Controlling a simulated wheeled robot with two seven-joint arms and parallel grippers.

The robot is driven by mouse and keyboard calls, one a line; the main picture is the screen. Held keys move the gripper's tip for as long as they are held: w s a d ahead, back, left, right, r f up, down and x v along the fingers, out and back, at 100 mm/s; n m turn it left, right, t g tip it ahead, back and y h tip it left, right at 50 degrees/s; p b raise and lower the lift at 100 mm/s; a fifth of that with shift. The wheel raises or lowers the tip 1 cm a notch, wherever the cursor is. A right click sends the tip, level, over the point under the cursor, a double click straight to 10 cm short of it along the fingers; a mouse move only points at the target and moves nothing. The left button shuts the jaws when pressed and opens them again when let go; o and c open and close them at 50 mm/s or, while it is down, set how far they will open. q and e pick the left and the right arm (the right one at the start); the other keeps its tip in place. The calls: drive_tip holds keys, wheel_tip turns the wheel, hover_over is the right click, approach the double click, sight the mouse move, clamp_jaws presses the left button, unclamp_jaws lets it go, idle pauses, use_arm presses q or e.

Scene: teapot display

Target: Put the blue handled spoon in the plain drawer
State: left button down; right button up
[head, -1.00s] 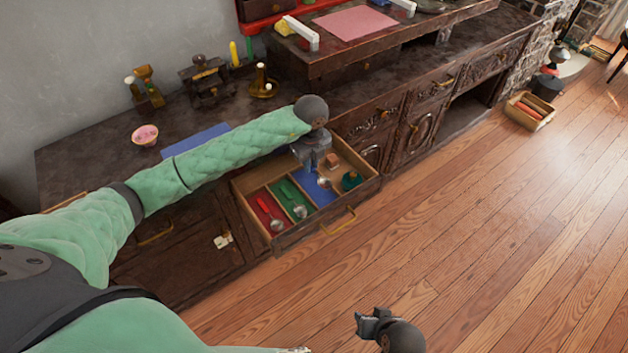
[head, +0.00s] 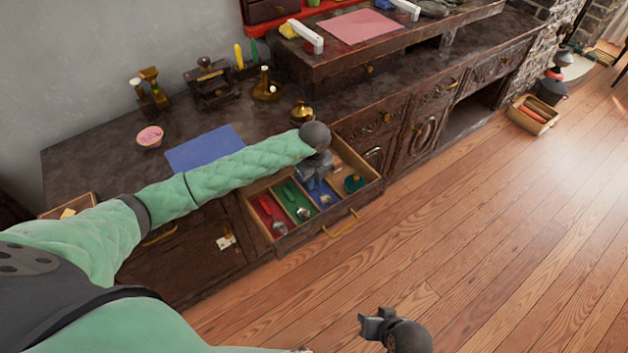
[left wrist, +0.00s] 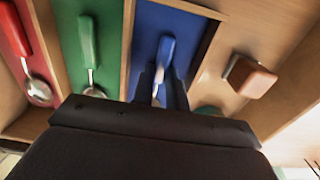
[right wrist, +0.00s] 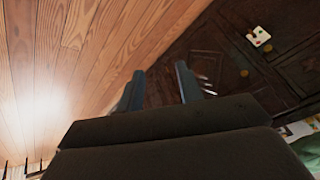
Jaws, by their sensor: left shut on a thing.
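The blue handled spoon (left wrist: 166,50) lies along the blue-lined compartment (left wrist: 195,30) of an open drawer. Its bowl (head: 326,199) shows below my gripper in the head view. My left gripper (head: 317,180) is down over this compartment and shut on the spoon. Its fingers (left wrist: 166,90) close around the spoon, hiding part of it. The pulled-out drawer (head: 300,236) has a brass handle and also holds a red spoon (head: 268,208) and a green spoon (head: 293,200) in matching compartments. My right gripper (head: 377,323) is open and empty, low above the floor.
The drawer's bare wood section holds a wooden block (left wrist: 250,77) and a green object (head: 353,184). A blue mat (head: 205,148) lies empty on the counter, near a pink bowl (head: 150,137) and brass items. The wooden floor (head: 480,240) in front is clear.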

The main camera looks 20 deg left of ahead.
use_arm(q)
drive_tip(key=c, duration=1.4)
unclamp_jaws()
use_arm(e)
drive_tip(key=shift+f, duration=0.4)
drive_tip(key=shift+r, duration=0.1)
